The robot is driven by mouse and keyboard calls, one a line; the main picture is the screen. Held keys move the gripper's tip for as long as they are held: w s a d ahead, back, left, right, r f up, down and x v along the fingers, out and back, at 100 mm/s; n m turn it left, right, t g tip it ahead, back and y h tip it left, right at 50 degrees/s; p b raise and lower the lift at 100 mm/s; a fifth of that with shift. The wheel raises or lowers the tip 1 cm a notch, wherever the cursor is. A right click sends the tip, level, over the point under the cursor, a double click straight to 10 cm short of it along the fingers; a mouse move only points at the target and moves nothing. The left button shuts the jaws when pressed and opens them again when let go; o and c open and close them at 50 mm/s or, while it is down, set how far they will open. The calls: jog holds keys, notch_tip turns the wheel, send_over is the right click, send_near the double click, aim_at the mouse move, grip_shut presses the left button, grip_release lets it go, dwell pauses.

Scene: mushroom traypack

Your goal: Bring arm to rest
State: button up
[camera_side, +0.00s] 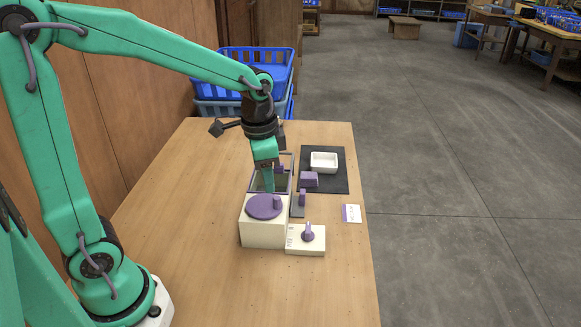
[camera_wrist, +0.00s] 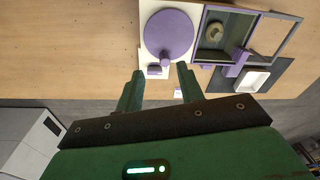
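My gripper (camera_side: 268,188) points down above the cream box (camera_side: 255,232) with the round purple disc (camera_side: 262,207) on top. In the side view I cannot tell whether its tip touches the disc. In the wrist view the two fingers of my gripper (camera_wrist: 160,71) stand apart with nothing between them. The purple disc also shows in the wrist view (camera_wrist: 168,34), beyond the fingertips.
A white tray (camera_side: 323,170) sits on a dark mat (camera_side: 341,182), near a purple block (camera_side: 309,179). A small cream box (camera_side: 300,248) with a purple knob (camera_side: 308,232) and a card (camera_side: 351,214) lie right. Blue crates (camera_side: 240,68) stand behind. The table's front is clear.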

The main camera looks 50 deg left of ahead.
jog(key=s+r+n+t, duration=0.4)
jog(key=s+r, duration=0.3)
jog(key=s, duration=0.5)
jog(key=shift+s+a+n+t, duration=0.3)
jog(key=shift+s+a+n, duration=0.1)
jog(key=shift+n, duration=0.4)
